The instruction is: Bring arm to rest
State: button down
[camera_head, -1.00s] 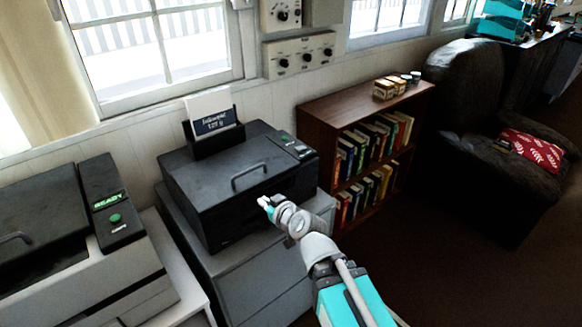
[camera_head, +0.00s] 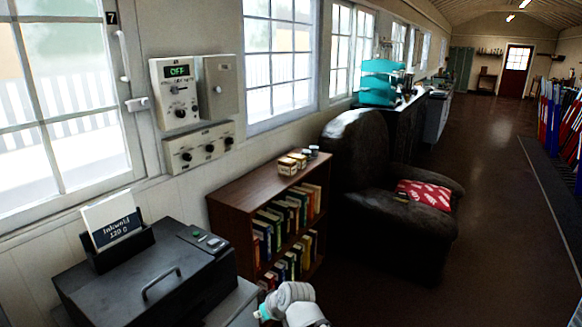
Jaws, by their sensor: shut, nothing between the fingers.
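My gripper (camera_head: 264,308) is at the bottom edge of the head view, with teal tips and a pale grey wrist beside it. It is shut and holds nothing. Most of my arm is cut off by the bottom of the frame.
The printer has a handle on its lid and stands on a grey cabinet. A wooden bookshelf (camera_head: 232,208) and a dark armchair (camera_head: 365,215) with a red cushion (camera_head: 424,195) stand along the wall. Control boxes (camera_head: 182,95) hang between the windows.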

jog(key=s+d+m+g+h, duration=0.1)
jog(key=d+m+h, duration=0.1)
jog(key=d, duration=0.6)
jog(key=s+d+f+m+g+h+p, duration=0.1)
jog(key=s+d+m+g+h, duration=0.1)
jog(key=d, duration=0.6)
jog(key=s+d+m+g+h+p, duration=0.1)
jog(key=s+d+m+g+h, duration=0.1)
jog(key=d, duration=0.7)
jog(key=shift+f+m, duration=0.3)
jog(key=shift+m, duration=0.5)
jog(key=shift+w, duration=0.1)
